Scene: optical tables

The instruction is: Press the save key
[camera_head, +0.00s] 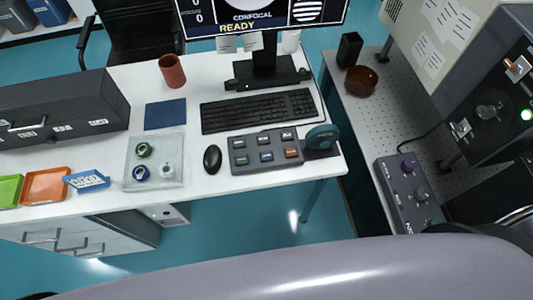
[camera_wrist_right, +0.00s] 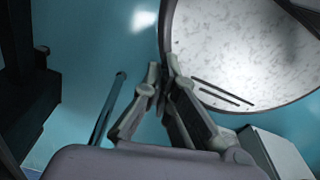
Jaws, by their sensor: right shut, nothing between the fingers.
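A dark grey key pad (camera_head: 266,151) lies at the front right of the white desk. It has two rows of keys. The labels are too small to read, so I cannot tell which is the save key. My right gripper (camera_wrist_right: 160,84) shows in the right wrist view, shut and empty, with no key pad near it. Neither gripper shows in the head view.
A teal-rimmed dial (camera_head: 322,137) stands right of the pad; a black mouse (camera_head: 212,158) lies left. The keyboard (camera_head: 258,110) and monitor (camera_head: 266,72) are behind. A perforated table (camera_head: 385,120) with a knob box (camera_head: 408,194) stands right. A round speckled surface (camera_wrist_right: 235,45) is beside my right gripper.

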